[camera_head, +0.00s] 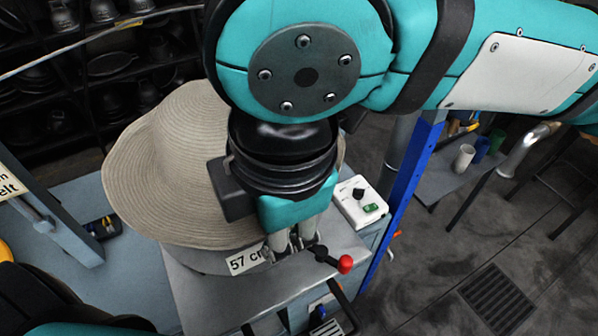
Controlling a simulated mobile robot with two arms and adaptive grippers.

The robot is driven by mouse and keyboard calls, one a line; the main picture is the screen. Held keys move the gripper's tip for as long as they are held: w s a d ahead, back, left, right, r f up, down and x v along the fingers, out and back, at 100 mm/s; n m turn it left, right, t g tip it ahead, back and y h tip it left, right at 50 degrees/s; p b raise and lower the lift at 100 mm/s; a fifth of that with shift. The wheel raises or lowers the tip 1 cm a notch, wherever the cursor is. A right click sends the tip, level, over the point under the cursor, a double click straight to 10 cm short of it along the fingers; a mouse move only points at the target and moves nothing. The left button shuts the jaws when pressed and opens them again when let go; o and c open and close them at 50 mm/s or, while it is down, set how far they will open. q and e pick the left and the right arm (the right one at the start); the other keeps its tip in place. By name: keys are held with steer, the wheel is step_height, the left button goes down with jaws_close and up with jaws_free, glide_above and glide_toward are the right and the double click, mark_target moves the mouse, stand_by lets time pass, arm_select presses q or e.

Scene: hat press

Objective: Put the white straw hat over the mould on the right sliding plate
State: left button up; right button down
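The pale beige straw hat (165,165) is tilted, with its wide brim spread over the back of a grey plate (215,300). A "57 cm" label (245,260) shows by the hat's lower edge. No mould shows; the hat and my arm cover that area. My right gripper (291,240) points down at the hat's right front side, above the plate. My wrist hides part of the hat, and I cannot tell whether the fingers grip the brim. My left gripper is out of view; only parts of my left arm show at the bottom left.
A lever with a red knob (345,264) sticks out beside my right gripper. A white control box (358,202) stands to the right, by a blue post (405,195). Dark shelves (120,70) are behind. Open floor lies at the right.

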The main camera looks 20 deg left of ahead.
steer(key=shift+f, duration=0.15)
stand_by(0.3)
steer(key=shift+f+b, duration=1.1)
steer(key=shift+f, duration=0.9)
steer(key=shift+r+p, duration=0.2)
steer(key=shift+p, duration=0.3)
steer(key=shift+f, duration=0.25)
steer(key=c, duration=1.3)
jaws_free()
